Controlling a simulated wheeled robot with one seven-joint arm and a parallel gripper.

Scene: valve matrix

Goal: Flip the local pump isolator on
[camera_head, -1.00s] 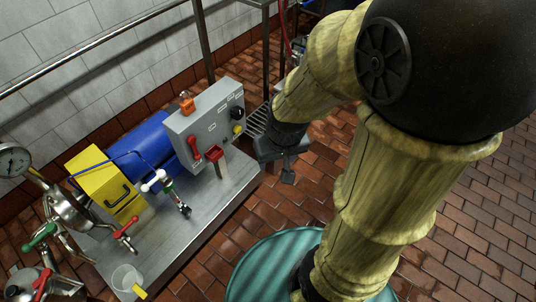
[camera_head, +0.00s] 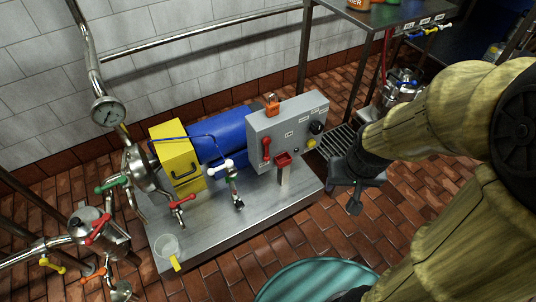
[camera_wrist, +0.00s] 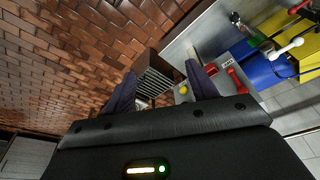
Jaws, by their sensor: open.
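The grey control box (camera_head: 288,118) stands on the pump's metal base. On its front are a red lever (camera_head: 266,148), hanging down, a black knob (camera_head: 316,128) and a yellow button (camera_head: 311,143). I cannot tell from labels which is the isolator; the red lever looks like a switch handle. My gripper (camera_head: 345,182) is open and empty, right of the box and apart from it. In the wrist view, the open fingers (camera_wrist: 162,84) have the yellow button (camera_wrist: 183,91) between them near the right finger, with the red lever (camera_wrist: 234,80) beyond that finger.
A teal drum (camera_head: 318,281) stands in front.

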